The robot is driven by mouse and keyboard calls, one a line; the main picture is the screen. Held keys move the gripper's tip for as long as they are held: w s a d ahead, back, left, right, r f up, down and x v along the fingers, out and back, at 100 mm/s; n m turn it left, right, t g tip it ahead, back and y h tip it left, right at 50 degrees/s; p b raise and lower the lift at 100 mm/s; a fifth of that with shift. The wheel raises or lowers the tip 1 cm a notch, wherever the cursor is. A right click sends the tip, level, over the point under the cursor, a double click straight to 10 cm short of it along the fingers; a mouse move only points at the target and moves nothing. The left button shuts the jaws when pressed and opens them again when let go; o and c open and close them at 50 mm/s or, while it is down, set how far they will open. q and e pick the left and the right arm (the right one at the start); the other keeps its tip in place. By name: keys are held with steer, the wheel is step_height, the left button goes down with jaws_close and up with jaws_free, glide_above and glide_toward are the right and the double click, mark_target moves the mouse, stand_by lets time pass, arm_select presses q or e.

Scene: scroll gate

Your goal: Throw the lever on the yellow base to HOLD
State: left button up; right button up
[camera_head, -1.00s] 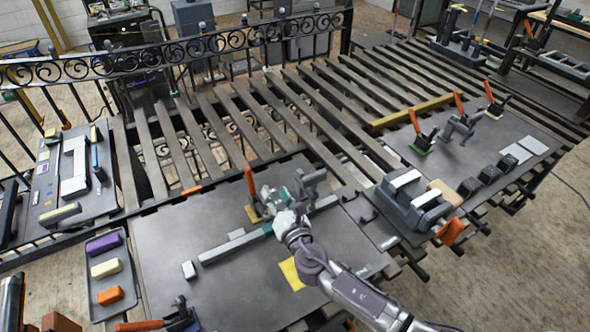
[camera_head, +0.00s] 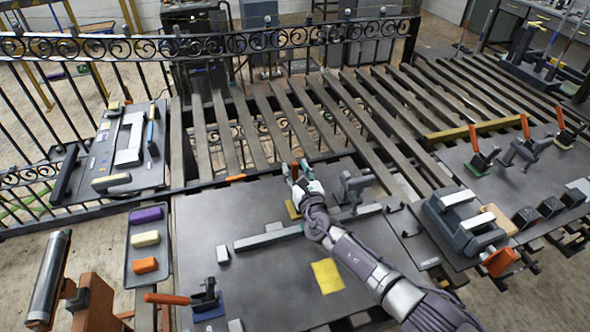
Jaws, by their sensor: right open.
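The yellow base (camera_head: 292,210) shows in part on the dark central panel, just below my right gripper. My right gripper (camera_head: 296,167), with teal fingers, is open at the lever above this base. The gripper hides most of the lever, so its tilt and any contact with the fingers cannot be told. No HOLD mark is readable. My left gripper is not in view.
A grey clamp (camera_head: 354,187) stands close to the right of my gripper, and a long grey bar (camera_head: 272,237) lies in front. Another orange-handled lever (camera_head: 167,298) lies low at bottom left. A yellow sheet (camera_head: 327,276) is near my forearm. A scroll-topped fence (camera_head: 220,45) runs behind.

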steer(key=shift+w+a, duration=0.25)
steer(key=shift+w, duration=0.4)
jaws_close()
